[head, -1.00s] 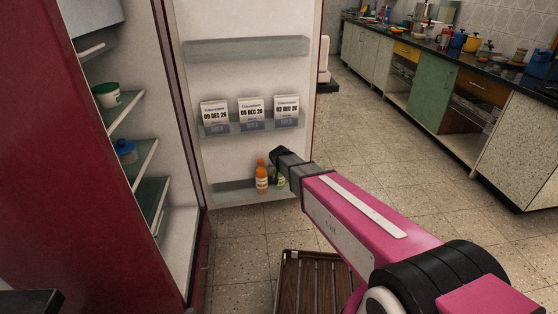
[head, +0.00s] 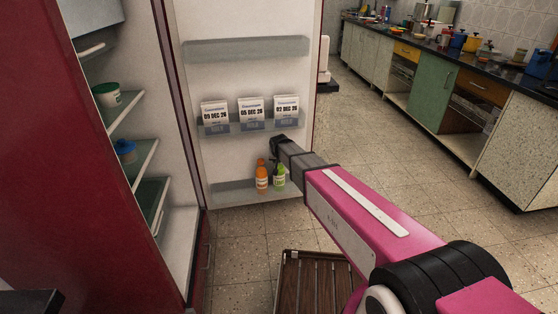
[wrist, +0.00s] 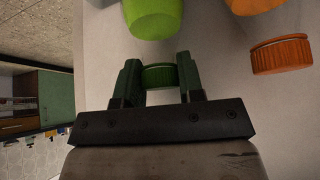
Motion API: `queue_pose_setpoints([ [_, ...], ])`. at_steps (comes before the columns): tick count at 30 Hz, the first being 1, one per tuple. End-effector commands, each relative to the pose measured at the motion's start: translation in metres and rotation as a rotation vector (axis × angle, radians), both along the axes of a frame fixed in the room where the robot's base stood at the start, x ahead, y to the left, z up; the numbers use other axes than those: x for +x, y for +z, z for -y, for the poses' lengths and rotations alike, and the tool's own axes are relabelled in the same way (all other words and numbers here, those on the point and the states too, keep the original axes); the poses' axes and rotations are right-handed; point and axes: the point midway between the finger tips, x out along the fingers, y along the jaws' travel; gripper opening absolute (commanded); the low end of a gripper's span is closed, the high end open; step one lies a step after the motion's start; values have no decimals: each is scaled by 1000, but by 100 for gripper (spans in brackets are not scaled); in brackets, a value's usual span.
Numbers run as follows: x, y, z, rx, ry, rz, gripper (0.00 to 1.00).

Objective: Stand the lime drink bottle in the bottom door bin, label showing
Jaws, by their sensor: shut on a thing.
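The lime drink bottle (head: 280,179) is upright at the bottom door bin (head: 230,192), right of an orange bottle (head: 262,178). A pale label patch shows on its front in the head view, too small to read. My gripper (wrist: 160,82) is shut on the green cap of the lime bottle in the wrist view, one finger on each side. The bright green body of the bottle (wrist: 153,18) shows beyond the cap. In the head view my gripper (head: 274,161) points down at the bottle's top. Whether the bottle's base touches the bin floor is unclear.
The orange bottle's cap (wrist: 280,54) is close to the right of my gripper in the wrist view. Date cards (head: 251,110) stand in the middle door bin above. A slatted brown crate (head: 318,285) is on the floor below. The upper bin (head: 245,48) is empty.

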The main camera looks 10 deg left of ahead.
Motion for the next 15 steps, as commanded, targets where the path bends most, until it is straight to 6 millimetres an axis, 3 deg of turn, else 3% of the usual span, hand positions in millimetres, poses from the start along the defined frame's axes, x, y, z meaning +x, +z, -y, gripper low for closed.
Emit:
queue_pose_setpoints([
  [9, 0, -1, 0, 0, 0, 2, 0],
  [10, 0, -2, 0, 0, 0, 0, 39],
  [12, 0, -2, 0, 0, 0, 0, 61],
  [15, 0, -2, 0, 0, 0, 1, 63],
])
